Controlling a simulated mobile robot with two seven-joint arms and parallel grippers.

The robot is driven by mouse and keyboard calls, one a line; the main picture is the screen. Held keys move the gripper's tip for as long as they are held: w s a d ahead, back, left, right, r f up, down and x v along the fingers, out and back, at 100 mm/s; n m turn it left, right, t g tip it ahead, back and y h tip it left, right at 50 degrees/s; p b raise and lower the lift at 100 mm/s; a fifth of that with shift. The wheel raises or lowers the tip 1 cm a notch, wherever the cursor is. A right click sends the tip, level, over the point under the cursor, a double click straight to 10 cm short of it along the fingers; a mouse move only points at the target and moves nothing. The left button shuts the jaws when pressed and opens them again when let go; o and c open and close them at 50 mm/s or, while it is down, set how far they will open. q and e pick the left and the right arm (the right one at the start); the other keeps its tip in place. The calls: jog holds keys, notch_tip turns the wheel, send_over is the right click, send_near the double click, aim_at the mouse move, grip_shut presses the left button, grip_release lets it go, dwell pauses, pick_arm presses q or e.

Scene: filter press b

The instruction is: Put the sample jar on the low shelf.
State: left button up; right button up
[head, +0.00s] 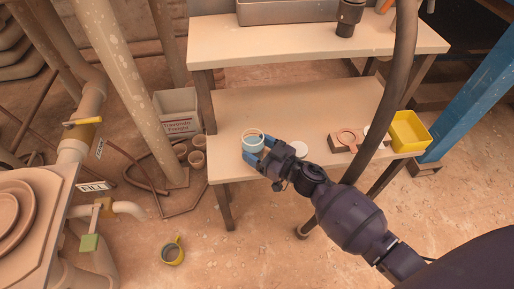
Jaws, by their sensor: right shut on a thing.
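The sample jar (253,136), pale with an orange-brown rim ring, stands upright at the front left of the low shelf (290,105). My right gripper (258,151), with blue fingertips, comes in from the lower right and is shut on the jar. The fingers hide part of the jar's side and base, so I cannot tell whether its bottom touches the shelf. My left gripper is not in view.
A white disc (299,148), a wooden piece with a ring (346,139) and a yellow bin (410,133) sit to the right on the low shelf. The upper shelf (290,42) overhangs the back. A dark pipe or hose (398,70) crosses in front. The shelf's middle is clear.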

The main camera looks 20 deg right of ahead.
jog(key=shift+r, duration=0.2)
jog(key=shift+f, duration=0.1)
jog(key=shift+f, duration=0.15)
jog(key=o, duration=1.1)
jog(key=shift+c, duration=0.2)
